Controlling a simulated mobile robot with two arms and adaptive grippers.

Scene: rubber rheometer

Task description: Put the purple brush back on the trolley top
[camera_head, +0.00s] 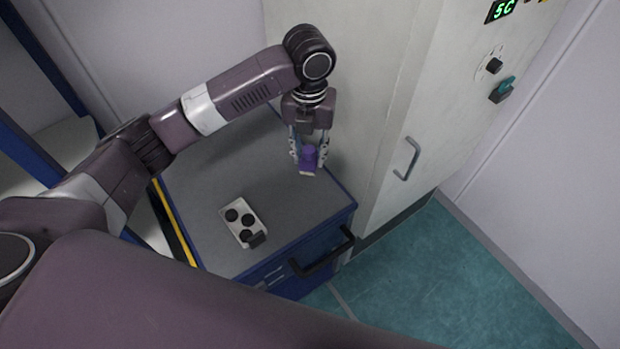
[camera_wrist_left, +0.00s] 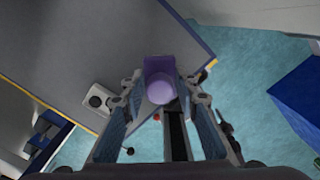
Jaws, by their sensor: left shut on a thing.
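The purple brush (camera_head: 309,156) has a purple body and a pale lower end. My left gripper (camera_head: 309,161) is shut on it, pointing down over the right part of the grey trolley top (camera_head: 205,165). I cannot tell whether the brush's lower end touches the surface. In the left wrist view the brush (camera_wrist_left: 158,72) sits between the two fingers, with the trolley top (camera_wrist_left: 80,40) behind it and to the left. My right gripper is not in view.
A white tray (camera_head: 226,202) with round black pieces lies on the trolley top toward the front. A tall pale cabinet (camera_head: 375,110) with a metal handle (camera_head: 408,158) stands close on the right. The trolley has a black handle (camera_head: 322,263). Bare trolley top surrounds the brush.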

